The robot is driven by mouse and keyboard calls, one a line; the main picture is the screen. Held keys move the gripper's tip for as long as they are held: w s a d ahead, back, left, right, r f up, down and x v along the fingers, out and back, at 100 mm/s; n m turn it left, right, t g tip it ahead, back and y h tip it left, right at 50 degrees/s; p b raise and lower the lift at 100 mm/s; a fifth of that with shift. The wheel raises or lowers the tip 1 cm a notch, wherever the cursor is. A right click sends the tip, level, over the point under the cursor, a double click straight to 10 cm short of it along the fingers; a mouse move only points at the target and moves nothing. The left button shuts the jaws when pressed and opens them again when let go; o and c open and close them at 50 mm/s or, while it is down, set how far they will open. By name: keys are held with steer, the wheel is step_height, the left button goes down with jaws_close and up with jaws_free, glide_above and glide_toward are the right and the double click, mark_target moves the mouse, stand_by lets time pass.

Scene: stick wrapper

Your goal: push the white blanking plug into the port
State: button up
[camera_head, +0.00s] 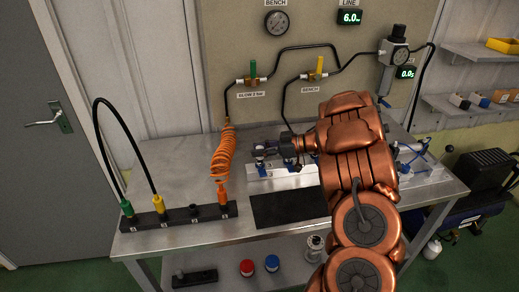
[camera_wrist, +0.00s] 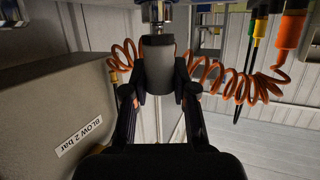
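In the head view my gripper (camera_head: 266,151) is at the left end of the white manifold block (camera_head: 285,172) with blue fittings. The plug cannot be made out there.
An orange coiled hose (camera_head: 222,156) hangs just left of my gripper. A black strip (camera_head: 180,215) with green, yellow and orange connectors lies at the bench's front left. A dark mat (camera_head: 288,208) lies empty in front of the block. Gauges and valves are on the back panel.

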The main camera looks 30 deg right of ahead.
steer(key=o, duration=0.5)
steer(key=shift+c, duration=0.2)
steer(key=shift+s, duration=0.1)
steer(key=v, duration=1.2)
steer(key=shift+c, duration=0.3)
